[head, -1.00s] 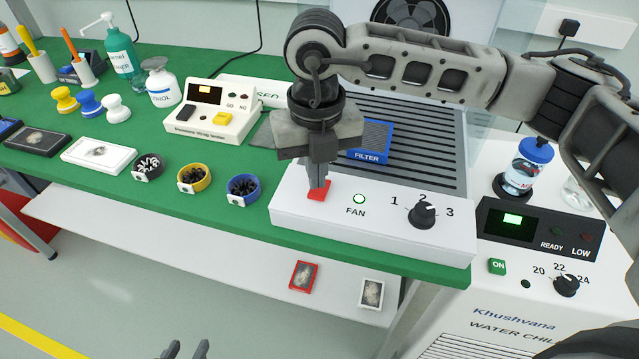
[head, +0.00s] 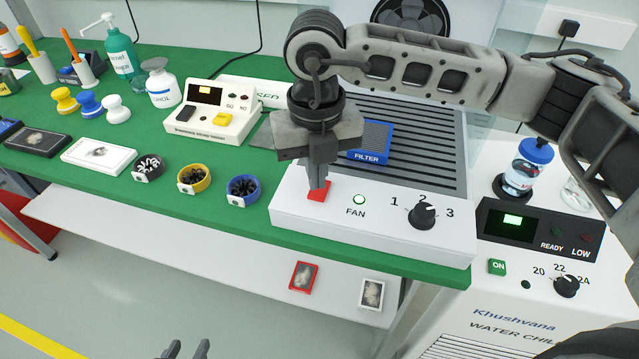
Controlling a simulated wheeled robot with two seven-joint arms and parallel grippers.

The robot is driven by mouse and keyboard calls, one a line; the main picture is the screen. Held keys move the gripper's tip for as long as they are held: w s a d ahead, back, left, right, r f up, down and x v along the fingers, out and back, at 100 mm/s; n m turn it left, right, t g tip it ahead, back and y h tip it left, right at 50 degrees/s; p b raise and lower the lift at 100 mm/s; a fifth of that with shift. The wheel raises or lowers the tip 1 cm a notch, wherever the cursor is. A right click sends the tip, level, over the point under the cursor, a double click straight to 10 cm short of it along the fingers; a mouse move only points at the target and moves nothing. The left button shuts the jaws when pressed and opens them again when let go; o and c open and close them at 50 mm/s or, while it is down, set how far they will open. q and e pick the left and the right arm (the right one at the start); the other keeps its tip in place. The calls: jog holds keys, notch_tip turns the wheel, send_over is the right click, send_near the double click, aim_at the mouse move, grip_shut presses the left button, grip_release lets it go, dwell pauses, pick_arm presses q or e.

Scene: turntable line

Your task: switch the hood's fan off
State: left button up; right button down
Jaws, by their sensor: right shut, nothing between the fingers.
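The hood's white base (head: 300,222) stands on the green bench. On its front panel is a red switch (head: 317,195), partly hidden by my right gripper's fingertips. My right gripper (head: 318,184) is shut and empty, pointing down with its tips at the red switch. To the right of the switch is a lamp marked FAN (head: 359,199), lit green. Further right is a black knob (head: 423,215) with marks 1, 2 and 3. The fan (head: 411,14) is at the back of the hood. My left gripper (head: 187,350) shows only as fingertips at the bottom edge, apart from each other.
A blue FILTER piece (head: 372,142) lies on the hood's dark grille (head: 430,145), behind my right gripper. A water chiller (head: 500,300) stands at the right. A white tester (head: 212,112) and several small rings lie left of the hood.

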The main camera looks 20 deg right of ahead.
aim_at(317, 194)
jog(key=shift+f+b, duration=1.1)
jog(key=shift+f, duration=0.05)
dwell(0.8)
jog(key=shift+r+p, duration=0.55)
jog(key=shift+r, duration=0.35)
jog(key=shift+r+p, duration=1.45)
jog(key=shift+r, duration=1.25)
